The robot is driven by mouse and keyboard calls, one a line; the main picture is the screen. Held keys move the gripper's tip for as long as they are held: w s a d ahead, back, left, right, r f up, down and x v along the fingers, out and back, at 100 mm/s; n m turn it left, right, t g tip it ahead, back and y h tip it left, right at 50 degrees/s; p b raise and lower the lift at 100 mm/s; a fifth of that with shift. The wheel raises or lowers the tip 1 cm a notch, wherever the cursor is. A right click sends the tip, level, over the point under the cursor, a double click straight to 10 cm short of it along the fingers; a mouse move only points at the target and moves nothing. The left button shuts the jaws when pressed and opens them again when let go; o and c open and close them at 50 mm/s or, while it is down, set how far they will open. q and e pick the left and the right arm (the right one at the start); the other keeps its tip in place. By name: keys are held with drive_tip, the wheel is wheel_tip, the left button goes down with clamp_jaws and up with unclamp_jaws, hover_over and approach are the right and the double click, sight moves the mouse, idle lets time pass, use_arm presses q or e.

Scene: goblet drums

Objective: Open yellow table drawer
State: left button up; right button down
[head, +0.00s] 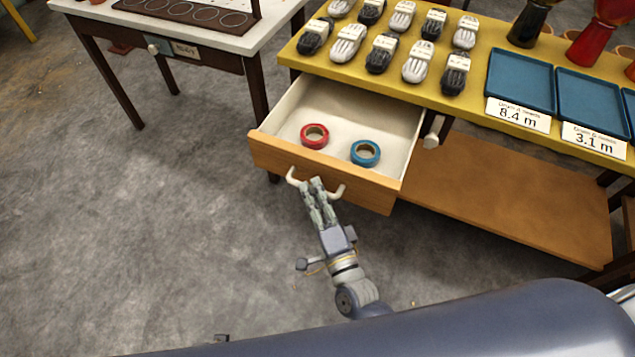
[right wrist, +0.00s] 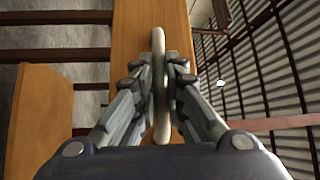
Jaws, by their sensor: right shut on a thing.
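The yellow table (head: 459,102) stands at the upper right in the head view. Its wooden drawer (head: 375,192) is pulled well out, showing a pale interior with a red tape roll (head: 314,136) and a blue tape roll (head: 365,153). The drawer's pale bar handle (head: 292,177) is on the front face. My right gripper (head: 315,185) is shut on the handle. In the right wrist view, the fingers (right wrist: 160,80) close on both sides of the handle (right wrist: 158,42), against the wooden drawer front (right wrist: 124,40). My left gripper is not in view.
Several gloves (head: 415,60) and blue trays (head: 519,82) lie on the yellow tabletop. A wooden lower shelf (head: 500,190) is right of the drawer. A white table (head: 220,40) stands at the upper left. The grey floor (head: 130,230) is clear at left.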

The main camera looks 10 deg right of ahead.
idle(0.3)
drive_tip(key=c, duration=1.7)
unclamp_jaws()
drive_tip(key=shift+o, duration=0.2)
drive_tip(key=shift+s, duration=0.15)
drive_tip(key=v, duration=1.1)
drive_tip(key=shift+s, duration=0.4)
drive_tip(key=shift+w, duration=0.1)
